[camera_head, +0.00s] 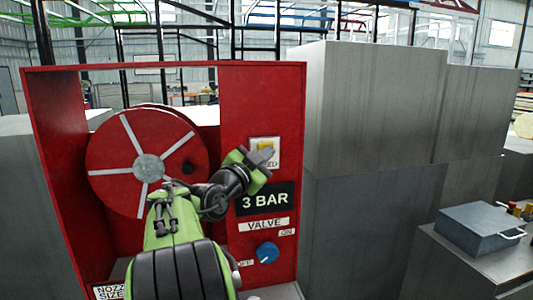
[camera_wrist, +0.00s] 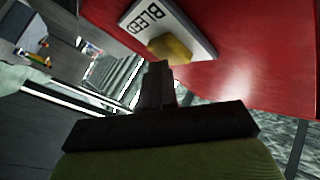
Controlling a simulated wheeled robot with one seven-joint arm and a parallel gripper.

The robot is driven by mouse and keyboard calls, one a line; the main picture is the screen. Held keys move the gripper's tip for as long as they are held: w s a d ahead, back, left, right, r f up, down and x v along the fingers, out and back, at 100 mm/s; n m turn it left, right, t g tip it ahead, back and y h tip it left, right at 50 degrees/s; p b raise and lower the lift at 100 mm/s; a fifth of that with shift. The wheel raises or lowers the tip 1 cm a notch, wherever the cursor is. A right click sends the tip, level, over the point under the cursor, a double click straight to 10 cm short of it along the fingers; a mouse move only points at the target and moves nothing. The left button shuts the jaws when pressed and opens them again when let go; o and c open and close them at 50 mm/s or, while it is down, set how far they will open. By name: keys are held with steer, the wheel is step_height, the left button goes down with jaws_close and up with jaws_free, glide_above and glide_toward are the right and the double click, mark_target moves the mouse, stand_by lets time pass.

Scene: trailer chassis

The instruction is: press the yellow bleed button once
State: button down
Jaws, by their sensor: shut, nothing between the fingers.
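The yellow bleed button (camera_head: 265,147) sits on a white plate (camera_head: 276,147) on the right part of a red panel. My gripper (camera_head: 262,155) is in front of the plate's lower part and hides some of the button and its label. In the wrist view the yellow button (camera_wrist: 170,48) shows just beyond the fingertips, on the white plate (camera_wrist: 140,18) marked "BLED" or similar. My gripper (camera_wrist: 157,68) is shut with nothing between the fingers. The tips overlap the button's lower edge in that view; I cannot tell whether they touch it.
The red panel (camera_head: 232,100) also holds a red reel (camera_head: 110,155), a "3 BAR" display (camera_head: 265,201) and a blue valve knob (camera_head: 267,252) below the button. Tall grey blocks (camera_head: 370,110) stand right of the panel. A grey-blue box (camera_head: 480,228) lies on a surface at far right.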

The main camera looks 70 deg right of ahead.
steer(key=shift+s+a+b, duration=0.4)
steer(key=shift+a+b, duration=0.2)
steer(key=shift+a, duration=0.05)
steer(key=shift+s+a+b, duration=0.45)
steer(key=shift+a+b, duration=0.15)
steer(key=shift+a, duration=0.1)
steer(key=shift+s+a+b, duration=0.4)
steer(key=shift+a+b, duration=0.15)
steer(key=shift+a, duration=0.2)
steer(key=shift+s+a+b, duration=0.45)
steer(key=shift+a+b, duration=0.15)
steer(key=shift+a, duration=0.1)
